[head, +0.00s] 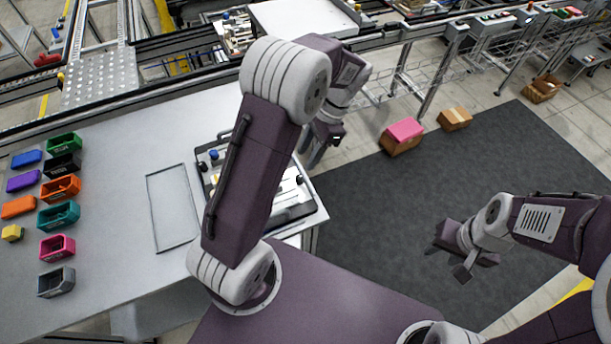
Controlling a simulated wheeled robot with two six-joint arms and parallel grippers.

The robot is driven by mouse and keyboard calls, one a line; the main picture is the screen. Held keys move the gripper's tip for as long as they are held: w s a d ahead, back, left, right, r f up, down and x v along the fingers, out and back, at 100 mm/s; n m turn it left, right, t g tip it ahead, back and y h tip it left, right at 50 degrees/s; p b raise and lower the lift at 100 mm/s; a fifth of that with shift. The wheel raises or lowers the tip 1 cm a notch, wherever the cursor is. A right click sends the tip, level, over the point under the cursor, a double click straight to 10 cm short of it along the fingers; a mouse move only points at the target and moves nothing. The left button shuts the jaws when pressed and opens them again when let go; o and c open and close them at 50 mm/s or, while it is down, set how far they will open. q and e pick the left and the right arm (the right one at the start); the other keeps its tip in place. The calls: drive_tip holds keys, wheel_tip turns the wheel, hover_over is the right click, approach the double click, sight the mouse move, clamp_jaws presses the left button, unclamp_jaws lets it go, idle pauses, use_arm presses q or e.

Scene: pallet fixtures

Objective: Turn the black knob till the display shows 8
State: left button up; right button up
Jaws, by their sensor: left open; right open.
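A pallet fixture (292,214) with a dark frame lies at the right end of the grey table, largely covered by my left arm. Small dark and blue parts show at its upper left corner; one dark round part (202,167) may be the black knob, but it is too small to be sure. No display or number can be read. My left gripper (314,152) is open, above and beyond the fixture's far right side, apart from it. My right gripper (450,259) is open and empty over the dark floor mat, well right of the table.
Several coloured bins, among them an orange bin (61,188), stand at the left of the table (110,260). An empty rectangular outline (173,208) lies left of the fixture. Boxes, including a pink-topped box (402,135), sit on the floor by the dark mat (380,220).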

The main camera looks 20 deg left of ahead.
sight(300, 176)
use_arm(q)
drive_tip(key=f, duration=0.3)
drive_tip(key=s+f, duration=0.1)
drive_tip(key=f, duration=0.1)
drive_tip(key=shift+d, duration=0.1)
drive_tip(key=x, duration=0.3)
drive_tip(key=shift+s+a, duration=0.1)
drive_tip(key=shift+a, duration=0.35)
drive_tip(key=shift+d, duration=0.2)
clamp_jaws()
drive_tip(key=shift+a+r, duration=0.1)
drive_tip(key=n+p, duration=0.3)
drive_tip(key=shift+r+g+h, duration=0.2)
drive_tip(key=shift+g+h, duration=0.1)
drive_tip(key=shift+h, duration=0.1)
drive_tip(key=shift+a+f+n, duration=0.1)
drive_tip(key=shift+f+n, duration=0.05)
drive_tip(key=shift+n, duration=0.35)
drive_tip(key=shift+f, duration=0.2)
use_arm(e)
drive_tip(key=shift+w+d+r, duration=0.2)
drive_tip(key=shift+d+r, duration=0.1)
drive_tip(key=shift+r, duration=0.35)
drive_tip(key=shift+w+d+r, duration=0.15)
drive_tip(key=shift+d+r, duration=0.1)
drive_tip(key=shift+r, duration=0.35)
